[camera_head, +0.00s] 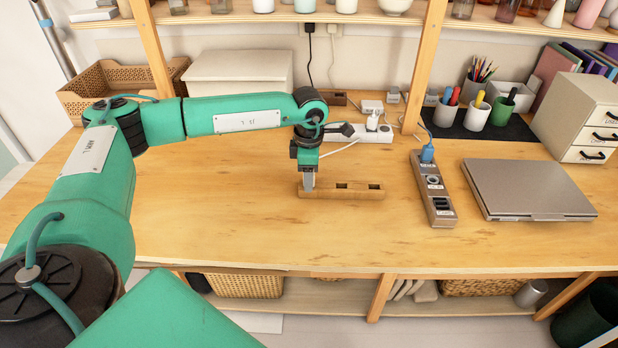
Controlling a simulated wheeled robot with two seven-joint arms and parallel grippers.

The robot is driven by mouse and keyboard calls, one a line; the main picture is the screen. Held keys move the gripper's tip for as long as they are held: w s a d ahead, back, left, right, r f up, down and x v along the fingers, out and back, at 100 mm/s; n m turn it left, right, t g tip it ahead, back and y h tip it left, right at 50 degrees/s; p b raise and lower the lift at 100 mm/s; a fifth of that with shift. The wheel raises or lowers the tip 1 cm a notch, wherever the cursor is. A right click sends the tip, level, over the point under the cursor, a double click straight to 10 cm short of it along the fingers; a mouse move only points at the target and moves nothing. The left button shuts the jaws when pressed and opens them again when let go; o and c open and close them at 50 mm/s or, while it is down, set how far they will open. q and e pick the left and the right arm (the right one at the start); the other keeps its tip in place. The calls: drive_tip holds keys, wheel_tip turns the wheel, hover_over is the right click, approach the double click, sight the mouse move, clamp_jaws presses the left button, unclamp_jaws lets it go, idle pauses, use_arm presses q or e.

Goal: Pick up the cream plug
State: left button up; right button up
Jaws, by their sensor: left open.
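My left gripper (309,182) points down over the left end of a wooden block (362,192) with dark slots on its top. The jaws are open, and the fingers hide the block's left end. I cannot tell whether a plug sits between them. A pale plug (372,122) stands in the white power strip (350,136) behind the gripper; whether it is the cream one is unclear. My right gripper is not in view.
A grey power strip (441,208) with a blue plug (427,153) lies to the right of the block. A closed laptop (528,188) is farther right. The table's front middle is clear.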

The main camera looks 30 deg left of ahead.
use_arm(q)
drive_tip(key=c, duration=1.1)
drive_tip(key=shift+o, duration=0.2)
